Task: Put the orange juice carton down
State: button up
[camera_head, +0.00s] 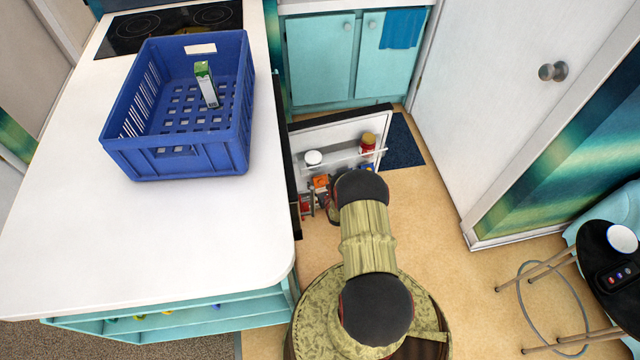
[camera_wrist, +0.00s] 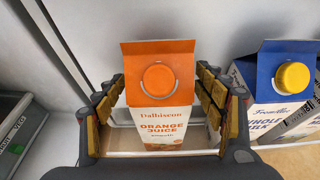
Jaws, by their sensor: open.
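The orange juice carton (camera_wrist: 165,128), white with an orange gabled top and orange cap, stands upright on a door shelf in the wrist view. My gripper (camera_wrist: 160,88) is open, with one finger on each side of the carton's upper part. A gap shows on both sides, so the fingers do not clamp it. In the head view a small orange part of the carton (camera_head: 320,182) shows beside my gripper (camera_head: 322,200) at the opened fridge door (camera_head: 325,134). My arm hides much of that spot.
A blue-topped milk carton (camera_wrist: 270,88) with a yellow cap stands close to the right. A blue crate (camera_head: 195,160) holding a green-white carton (camera_head: 206,86) stands on the white counter (camera_head: 130,235).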

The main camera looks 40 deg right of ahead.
jog(key=p+v, duration=0.4)
jog(key=v, duration=0.8)
jog(key=shift+d, duration=0.1)
